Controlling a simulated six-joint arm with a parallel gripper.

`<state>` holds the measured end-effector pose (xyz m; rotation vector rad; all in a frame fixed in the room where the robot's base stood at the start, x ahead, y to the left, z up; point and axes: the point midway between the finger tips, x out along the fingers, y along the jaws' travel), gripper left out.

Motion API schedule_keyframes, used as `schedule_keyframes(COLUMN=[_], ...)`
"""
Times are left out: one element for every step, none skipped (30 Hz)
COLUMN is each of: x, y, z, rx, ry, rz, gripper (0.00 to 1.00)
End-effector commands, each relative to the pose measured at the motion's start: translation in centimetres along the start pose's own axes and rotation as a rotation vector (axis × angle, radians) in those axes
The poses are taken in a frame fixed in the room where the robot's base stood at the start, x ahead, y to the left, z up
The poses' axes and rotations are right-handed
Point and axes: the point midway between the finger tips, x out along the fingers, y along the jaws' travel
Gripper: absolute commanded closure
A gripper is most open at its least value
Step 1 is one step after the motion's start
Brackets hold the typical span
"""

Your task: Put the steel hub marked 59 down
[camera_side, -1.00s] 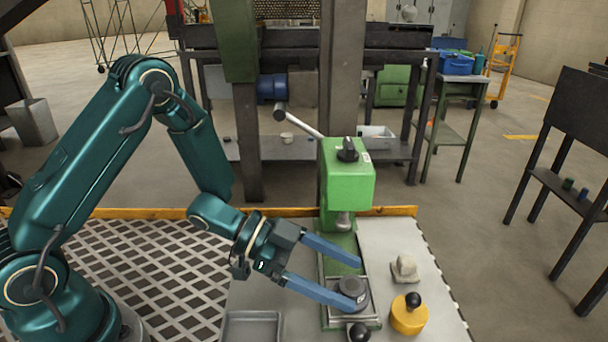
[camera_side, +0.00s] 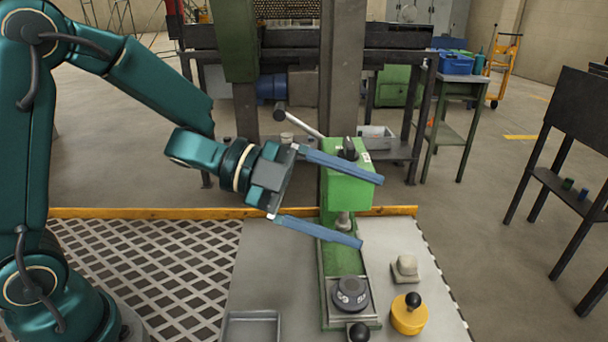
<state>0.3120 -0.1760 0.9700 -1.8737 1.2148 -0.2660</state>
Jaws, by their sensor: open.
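The steel hub (camera_side: 351,293) is a dark grey disc with a raised centre and a light marking on its front, too small to read surely. It lies flat on the base plate of the green press (camera_side: 348,187), in front of the press column and below the ram.
A yellow knobbed piece (camera_side: 409,314) and a pale block (camera_side: 405,268) stand right of the press. A black ball knob (camera_side: 359,332) is at the press front. An empty grey tray (camera_side: 250,328) lies at the front left. The table between tray and press is clear.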

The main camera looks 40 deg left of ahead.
Motion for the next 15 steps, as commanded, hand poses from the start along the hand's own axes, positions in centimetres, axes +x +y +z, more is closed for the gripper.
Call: schedule_keyframes(x=[-0.7,-1.2,-1.8,-2.2,-2.7,-3.4,-3.9,-4.5,-5.2,-5.7,-6.3,-7.0,-7.6,-8.3,-9.4], y=[-1.6,-2.3,-3.3,-4.0,-4.7,-5.5,-6.1,-6.6,-7.3,-7.8,-8.4,-9.2,-9.9,-10.7,-11.9], z=[-1.5,-2.2,-3.3,-4.1,-5.0,-6.0,-6.9,-7.7,-8.7,-9.5,-10.2,-10.9,-11.4,-11.7,-11.7], rx=[0.122,0.192,0.286,0.355,0.424,0.514,0.579,0.643,0.724,0.779,0.828,0.878,0.904,0.913,0.888], ry=[0.004,0.003,0.002,-0.001,-0.005,-0.012,-0.017,-0.024,-0.038,-0.053,-0.07,-0.102,-0.135,-0.176,-0.247], rz=[-0.031,-0.046,-0.069,-0.086,-0.103,-0.126,-0.144,-0.162,-0.187,-0.208,-0.231,-0.267,-0.299,-0.336,-0.397], gripper=[0.14,0.14,0.14,0.14,0.14,0.14,0.14,0.14,0.14,0.14,0.14,0.14,0.14,0.14,0.14])
